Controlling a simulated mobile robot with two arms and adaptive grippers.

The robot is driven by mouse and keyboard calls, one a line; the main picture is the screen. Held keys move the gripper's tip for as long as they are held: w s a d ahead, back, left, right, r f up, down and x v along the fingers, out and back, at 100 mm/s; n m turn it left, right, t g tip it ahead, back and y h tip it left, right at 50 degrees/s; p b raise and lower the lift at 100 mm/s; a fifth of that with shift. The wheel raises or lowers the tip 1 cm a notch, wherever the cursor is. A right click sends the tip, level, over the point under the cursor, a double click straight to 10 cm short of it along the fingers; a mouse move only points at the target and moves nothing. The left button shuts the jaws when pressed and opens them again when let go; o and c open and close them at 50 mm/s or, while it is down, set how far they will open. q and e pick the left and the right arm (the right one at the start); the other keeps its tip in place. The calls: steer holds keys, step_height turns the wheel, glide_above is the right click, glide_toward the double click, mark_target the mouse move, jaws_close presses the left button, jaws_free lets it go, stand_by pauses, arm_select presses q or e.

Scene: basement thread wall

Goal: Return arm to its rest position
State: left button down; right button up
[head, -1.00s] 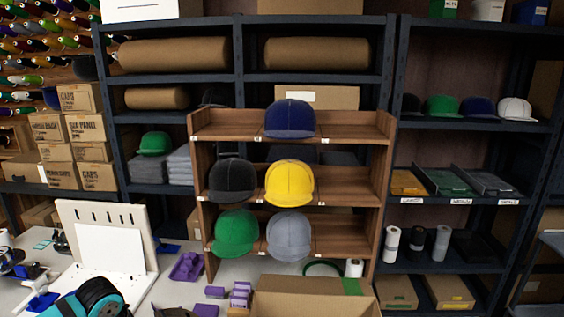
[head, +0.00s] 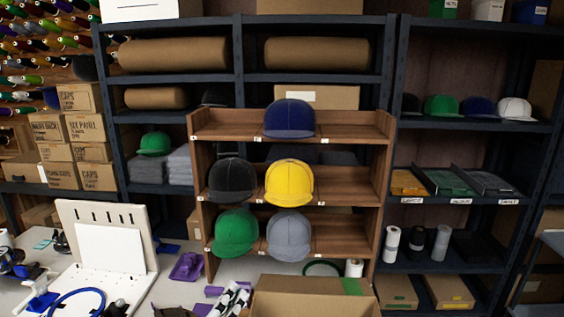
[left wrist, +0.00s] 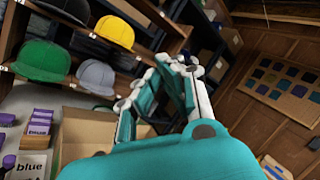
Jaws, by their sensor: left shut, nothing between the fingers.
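The rack holds a navy cap (head: 290,118) on top, a black cap (head: 231,180) and a yellow cap (head: 289,182) in the middle, and a green cap (head: 236,232) and a grey cap (head: 289,234) below. My right gripper is not in view.
A white upright stand (head: 110,248) is on the table at left, with a blue ring (head: 76,292) in front. A purple tray (head: 187,266) lies beside it. Dark shelving (head: 391,60) with caps and boxes fills the back. Stacked cartons (head: 92,152) stand at far left.

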arm_select(q)
steer(key=s+a+f+n+g+y, duration=0.4)
steer(key=a+f+n+y, duration=0.8)
steer(key=n, duration=0.8)
steer(key=s+f+n+g+h, duration=0.1)
steer(key=s+f+n+g, duration=0.5)
steer(key=s, duration=0.4)
steer(key=s+f+n+g+h, duration=0.1)
steer(key=s+f+n+g, duration=0.5)
steer(key=s, duration=0.5)
step_height(320, 180, down, 26)
steer(key=s+m, duration=0.1)
steer(key=m, duration=0.1)
steer(key=s+a+f+g, duration=0.1)
steer(key=s+a+f, duration=0.1)
steer(key=s+f, duration=1.5)
steer(key=shift+a+f+y, duration=0.15)
steer(key=shift+f+y, duration=0.1)
steer(key=shift+y, duration=0.05)
